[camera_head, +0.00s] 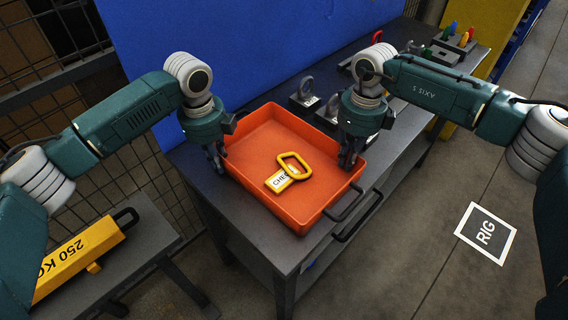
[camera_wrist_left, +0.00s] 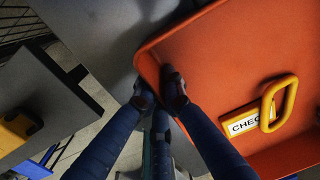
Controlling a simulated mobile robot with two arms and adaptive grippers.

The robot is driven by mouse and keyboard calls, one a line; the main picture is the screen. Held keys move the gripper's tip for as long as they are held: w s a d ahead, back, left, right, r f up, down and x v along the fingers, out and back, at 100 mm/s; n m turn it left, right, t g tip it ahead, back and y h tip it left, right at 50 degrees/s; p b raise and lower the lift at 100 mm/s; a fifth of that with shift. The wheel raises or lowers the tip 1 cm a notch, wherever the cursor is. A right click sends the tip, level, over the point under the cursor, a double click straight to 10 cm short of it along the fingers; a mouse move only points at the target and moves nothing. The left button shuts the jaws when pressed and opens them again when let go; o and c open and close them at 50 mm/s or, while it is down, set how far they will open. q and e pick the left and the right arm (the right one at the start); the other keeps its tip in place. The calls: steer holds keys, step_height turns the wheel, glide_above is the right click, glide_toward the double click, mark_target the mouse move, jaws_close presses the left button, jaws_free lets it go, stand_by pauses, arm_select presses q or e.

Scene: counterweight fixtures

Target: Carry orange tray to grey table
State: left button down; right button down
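The orange tray (camera_head: 250,150) is on the dark grey workbench (camera_head: 200,170); whether it rests or hovers slightly is unclear. A yellow-handled check weight (camera_head: 288,172) with a white label lies in it. In the left wrist view, the tray (camera_wrist_left: 215,60) and weight (camera_wrist_left: 270,110) also show. My left gripper (camera_head: 217,162) is at the tray's left wall; its fingers (camera_wrist_left: 158,95) are close on both sides of the rim and appear shut on it. My right gripper (camera_head: 349,160) is at the right wall, fingers close together, apparently shut on the rim. Its inner contact is hidden.
A lower grey table (camera_head: 155,222) at left bears a yellow 250 kg block (camera_head: 80,255). Behind the tray stand dark ringed weights (camera_head: 305,97) and a rack with coloured handles (camera_head: 455,40). A blue panel (camera_head: 230,45) rises behind. The floor around the RIG mark (camera_head: 486,232) is clear.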

arm_select(q)
steer(key=shift+r, duration=0.15)
arm_select(e)
steer(key=shift+w+r, duration=0.1)
steer(key=shift+r, duration=0.05)
